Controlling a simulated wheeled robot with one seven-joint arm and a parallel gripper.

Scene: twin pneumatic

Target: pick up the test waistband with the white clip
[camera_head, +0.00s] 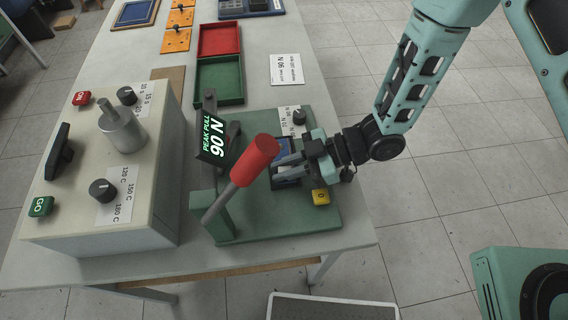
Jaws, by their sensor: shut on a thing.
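My gripper (286,163) reaches in from the right, low over the green pull-test fixture (318,222). Its fingers are shut on a blue piece, which I take to be the test waistband (283,146). The piece lies at the fixture's middle, and the fingers and wrist cover part of it. A small pale patch shows below the fingers; I cannot tell whether it is the white clip.
A lever with a red grip (255,160) rises close left of my gripper. A yellow button (321,197) and a dark knob (299,117) flank it. A beige press box (105,205) stands left. Red (219,39) and green (219,82) trays lie behind, beside a printed card (285,69).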

